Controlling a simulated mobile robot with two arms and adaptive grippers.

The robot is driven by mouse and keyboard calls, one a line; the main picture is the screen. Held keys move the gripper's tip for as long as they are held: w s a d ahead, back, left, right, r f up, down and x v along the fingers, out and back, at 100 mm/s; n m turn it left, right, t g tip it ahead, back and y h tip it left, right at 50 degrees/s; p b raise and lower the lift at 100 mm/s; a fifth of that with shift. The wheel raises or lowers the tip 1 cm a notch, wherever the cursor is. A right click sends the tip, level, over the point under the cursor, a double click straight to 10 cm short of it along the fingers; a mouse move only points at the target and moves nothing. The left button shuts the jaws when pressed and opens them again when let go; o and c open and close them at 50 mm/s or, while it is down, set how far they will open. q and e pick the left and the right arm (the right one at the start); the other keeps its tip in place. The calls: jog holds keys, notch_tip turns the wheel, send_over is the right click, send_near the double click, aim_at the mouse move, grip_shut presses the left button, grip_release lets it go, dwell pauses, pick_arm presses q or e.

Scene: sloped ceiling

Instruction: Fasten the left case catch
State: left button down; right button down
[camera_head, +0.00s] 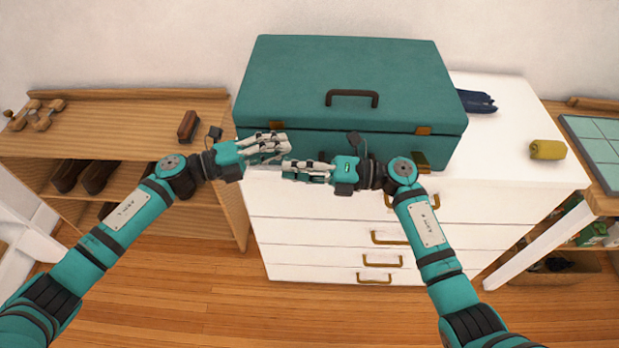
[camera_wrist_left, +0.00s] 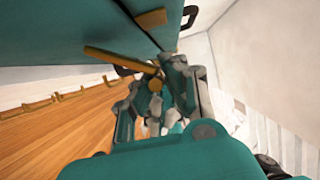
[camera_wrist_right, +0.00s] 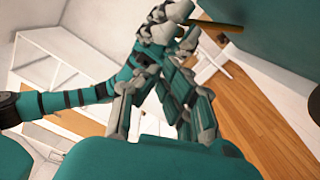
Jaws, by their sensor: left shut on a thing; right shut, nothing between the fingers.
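My right gripper (camera_head: 305,169) is shut and empty, just below and to the right of the left one. The right catch (camera_head: 423,130) is at the front right.
The drawer unit (camera_head: 510,178) has free top to the right, with dark blue cloth (camera_head: 477,101) and a yellow roll (camera_head: 547,150). A wooden bench (camera_head: 110,125) with a brush (camera_head: 188,125) stands left, shoes below.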

pick_arm(q)
jog(key=shift+a+f, duration=0.15)
jog(key=shift+f, duration=0.15)
pick_arm(e)
jog(key=shift+w+a+r, duration=0.15)
jog(key=shift+w+r, duration=0.05)
jog(key=shift+w, duration=0.5)
jog(key=shift+r, duration=0.1)
pick_arm(q)
jog(key=shift+s, duration=0.15)
pick_arm(e)
jog(key=shift+w+r+m, duration=0.4)
jog(key=shift+w, duration=0.2)
pick_arm(q)
jog(key=c, duration=1.7)
grip_release()
jog(key=o, duration=0.3)
pick_arm(e)
jog(key=shift+w+a, duration=0.15)
pick_arm(q)
jog(key=shift+r, duration=0.1)
